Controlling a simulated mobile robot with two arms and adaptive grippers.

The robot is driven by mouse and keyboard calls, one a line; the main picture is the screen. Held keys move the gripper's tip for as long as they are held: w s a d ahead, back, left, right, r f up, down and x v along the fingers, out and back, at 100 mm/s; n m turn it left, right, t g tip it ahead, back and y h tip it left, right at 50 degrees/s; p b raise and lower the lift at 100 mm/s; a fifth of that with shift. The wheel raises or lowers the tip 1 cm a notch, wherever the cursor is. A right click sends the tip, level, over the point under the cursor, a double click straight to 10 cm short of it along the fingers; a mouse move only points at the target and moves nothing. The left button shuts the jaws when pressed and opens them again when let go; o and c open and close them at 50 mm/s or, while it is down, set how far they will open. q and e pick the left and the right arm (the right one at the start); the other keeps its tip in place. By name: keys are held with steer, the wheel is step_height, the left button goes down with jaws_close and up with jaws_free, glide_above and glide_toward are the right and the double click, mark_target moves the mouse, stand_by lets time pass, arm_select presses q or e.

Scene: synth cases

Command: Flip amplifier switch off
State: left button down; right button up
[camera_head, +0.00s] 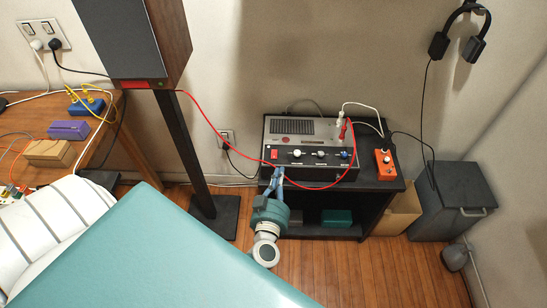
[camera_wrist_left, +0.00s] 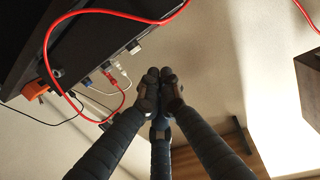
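The amplifier (camera_head: 312,138) is a grey and black box with a row of knobs, on a black shelf unit. A small red switch (camera_head: 274,155) sits at the left end of its front panel; whether it is on or off is too small to tell. My left gripper (camera_head: 278,171) is just below and in front of that end, fingers pointing at the panel. In the left wrist view its fingertips (camera_wrist_left: 160,78) are drawn together with nothing between them. The amplifier (camera_wrist_left: 85,40) shows there at upper left, and I cannot make out the switch. My right gripper is not in view.
A red cable (camera_head: 211,126) loops from the speaker (camera_head: 134,40) across the amplifier's front, close to my left gripper. An orange pedal (camera_head: 385,163) stands to the amplifier's right. A dark grey bin (camera_head: 452,200) is beside the shelf unit (camera_head: 384,187). Wooden floor is free in front.

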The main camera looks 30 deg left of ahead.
arm_select(q)
steer(key=shift+s+a+r+n+g+y, duration=0.15)
steer(key=shift+a+r+n+g+y, duration=0.15)
steer(key=shift+a+r+n+y, duration=0.3)
steer(key=shift+s+a+r+n+g+y, duration=0.15)
steer(key=shift+a+r+n+g+y, duration=0.2)
steer(key=shift+a+r, duration=0.3)
steer(key=b, duration=0.1)
glide_above(273, 158)
steer(key=shift+s+d+f, duration=0.25)
steer(key=shift+s+f, duration=0.05)
steer(key=shift+f, duration=0.3)
steer(key=f, duration=0.1)
steer(key=f+b, duration=0.1)
steer(key=shift+w+a+f, duration=0.2)
steer(key=shift+w+f, duration=0.1)
steer(key=shift+f, duration=0.05)
steer(key=shift+f+b, duration=0.45)
steer(key=shift+f, duration=0.25)
